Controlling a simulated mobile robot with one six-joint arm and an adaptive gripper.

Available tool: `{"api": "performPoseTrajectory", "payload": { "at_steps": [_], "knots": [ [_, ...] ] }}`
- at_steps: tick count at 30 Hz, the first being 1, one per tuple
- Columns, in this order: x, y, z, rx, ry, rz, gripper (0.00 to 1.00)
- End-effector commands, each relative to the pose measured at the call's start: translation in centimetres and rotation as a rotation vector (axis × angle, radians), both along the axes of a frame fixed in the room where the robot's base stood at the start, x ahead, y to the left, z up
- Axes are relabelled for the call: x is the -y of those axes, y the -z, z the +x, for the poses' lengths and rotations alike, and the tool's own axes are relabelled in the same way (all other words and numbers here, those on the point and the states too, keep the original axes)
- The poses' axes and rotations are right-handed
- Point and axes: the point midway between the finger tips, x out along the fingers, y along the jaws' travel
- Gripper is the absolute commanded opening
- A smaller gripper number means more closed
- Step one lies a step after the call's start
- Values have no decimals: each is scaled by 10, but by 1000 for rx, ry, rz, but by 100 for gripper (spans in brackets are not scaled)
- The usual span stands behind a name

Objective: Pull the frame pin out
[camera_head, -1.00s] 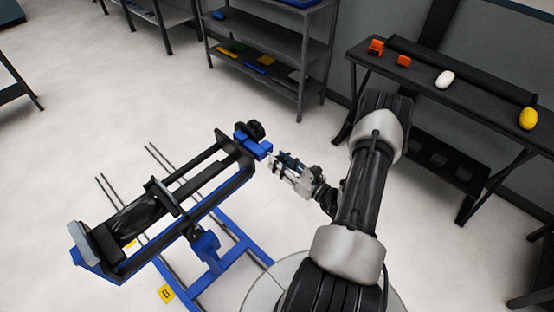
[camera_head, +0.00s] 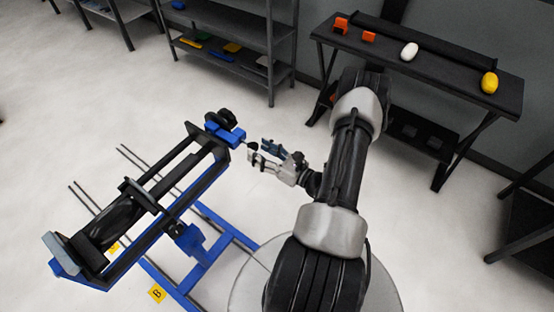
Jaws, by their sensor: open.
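A blue and black frame (camera_head: 215,240) stands on the floor at the left, with a dark roll (camera_head: 122,212) lying along it. At its far upper end is a blue block (camera_head: 224,131) with a black knob (camera_head: 226,117) behind it. A small dark pin end (camera_head: 252,146) shows at the block's right side, by my fingertips. My gripper (camera_head: 258,151) is open and points left at this pin end. At this size I cannot tell whether the fingers are around the pin or just short of it.
A black table (camera_head: 440,83) at the right back holds orange pieces (camera_head: 341,24), a white item (camera_head: 409,51) and a yellow item (camera_head: 489,82). A grey shelf (camera_head: 235,62) stands at the back. The floor between the frame and the shelf is clear.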

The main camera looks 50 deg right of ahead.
Motion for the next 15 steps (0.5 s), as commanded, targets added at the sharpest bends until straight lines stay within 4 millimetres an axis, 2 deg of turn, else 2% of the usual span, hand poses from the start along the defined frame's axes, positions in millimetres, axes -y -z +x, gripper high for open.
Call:
{"api": "performPoseTrajectory", "payload": {
  "at_steps": [3,9,15],
  "knots": [
    [4,0,-28,-1,8,3,51],
    [7,0,-68,-1,7,1,51],
    [7,0,-91,-1,3,1,51]
  ]
}}
